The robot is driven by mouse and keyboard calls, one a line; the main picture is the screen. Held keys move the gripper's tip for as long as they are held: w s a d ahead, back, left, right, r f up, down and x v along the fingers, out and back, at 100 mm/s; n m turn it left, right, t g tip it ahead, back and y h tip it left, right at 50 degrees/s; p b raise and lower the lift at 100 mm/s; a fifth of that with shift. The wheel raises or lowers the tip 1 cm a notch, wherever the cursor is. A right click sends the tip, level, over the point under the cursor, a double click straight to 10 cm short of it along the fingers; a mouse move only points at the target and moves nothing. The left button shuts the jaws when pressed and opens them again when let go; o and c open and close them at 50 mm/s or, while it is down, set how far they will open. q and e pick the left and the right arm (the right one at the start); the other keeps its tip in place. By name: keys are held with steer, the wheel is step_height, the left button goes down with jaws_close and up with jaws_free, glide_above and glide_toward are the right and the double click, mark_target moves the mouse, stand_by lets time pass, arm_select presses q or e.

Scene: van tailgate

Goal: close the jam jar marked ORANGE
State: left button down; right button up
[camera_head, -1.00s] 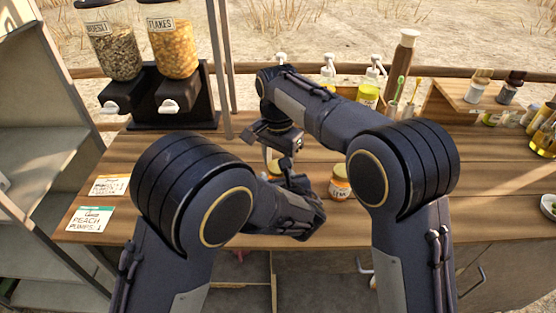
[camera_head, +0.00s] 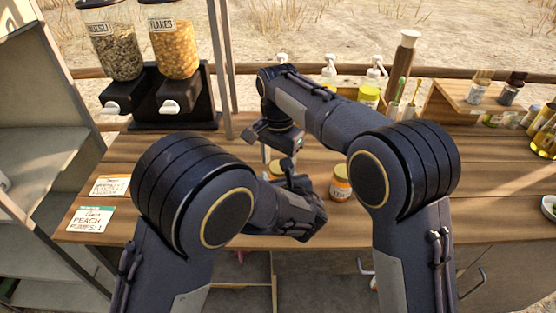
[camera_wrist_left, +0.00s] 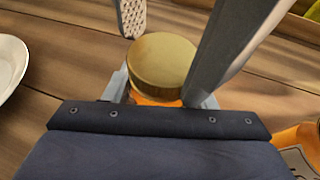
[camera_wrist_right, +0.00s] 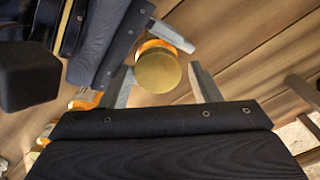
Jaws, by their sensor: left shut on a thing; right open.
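A jam jar with a gold lid and orange contents (camera_head: 277,170) stands between my two grippers, partly hidden in the head view. My left gripper (camera_wrist_left: 160,92) is shut on its body. In the left wrist view the gold lid (camera_wrist_left: 162,66) sits on top; I cannot tell how tight it is. My right gripper (camera_wrist_right: 163,84) is open, with a finger on either side of the gold lid (camera_wrist_right: 157,72) in the right wrist view. I see no readable label on this jar. A second orange jar (camera_head: 340,186) stands just to the right; its label is too small to read.
Two cereal dispensers (camera_head: 160,95) stand at the back left. Two written cards (camera_head: 90,218) lie at the left front edge. Pump bottles (camera_head: 369,95) and a wooden rack (camera_head: 452,108) are at the back right. A white bowl (camera_wrist_left: 10,65) shows in the left wrist view.

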step_height(320, 180, up, 4)
steer(key=shift+s+r, duration=0.1)
steer(key=shift+r, duration=0.1)
steer(key=shift+c, duration=0.4)
